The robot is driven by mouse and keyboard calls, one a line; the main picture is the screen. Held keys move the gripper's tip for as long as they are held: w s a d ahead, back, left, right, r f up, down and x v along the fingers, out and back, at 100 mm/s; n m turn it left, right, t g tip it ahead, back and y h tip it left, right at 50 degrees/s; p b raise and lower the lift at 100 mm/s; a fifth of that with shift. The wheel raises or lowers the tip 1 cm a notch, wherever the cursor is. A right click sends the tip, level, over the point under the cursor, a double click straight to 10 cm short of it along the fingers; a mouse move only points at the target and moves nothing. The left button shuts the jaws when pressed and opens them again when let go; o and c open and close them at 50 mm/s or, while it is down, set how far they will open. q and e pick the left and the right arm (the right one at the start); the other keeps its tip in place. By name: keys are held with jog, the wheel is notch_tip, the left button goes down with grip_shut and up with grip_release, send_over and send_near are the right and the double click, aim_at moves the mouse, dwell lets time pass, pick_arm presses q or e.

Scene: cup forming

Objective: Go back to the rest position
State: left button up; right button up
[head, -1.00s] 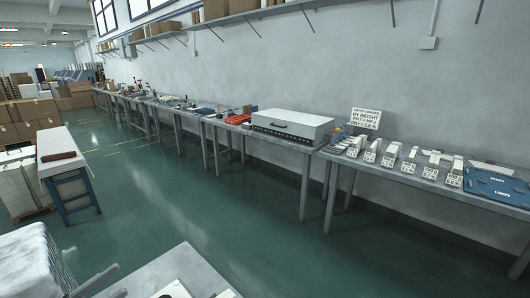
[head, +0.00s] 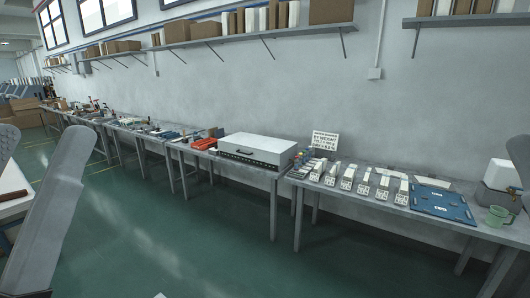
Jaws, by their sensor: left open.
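My left gripper (head: 43,134) is at the left edge, close to the camera. Its two pale grey fingers are apart with nothing between them, and the far left one is cut off by the frame edge. A grey piece (head: 521,158) at the right edge seems to be part of my right gripper. Only a sliver of it shows, so I cannot tell its state. Neither gripper touches anything that I can see.
Shelves hang above. The green floor (head: 180,235) in front is clear.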

pick_arm(q)
notch_tip(320, 180, up, 33)
jog(key=p, duration=3)
jog(key=shift+a, duration=0.15)
pick_arm(e)
notch_tip(320, 180, up, 33)
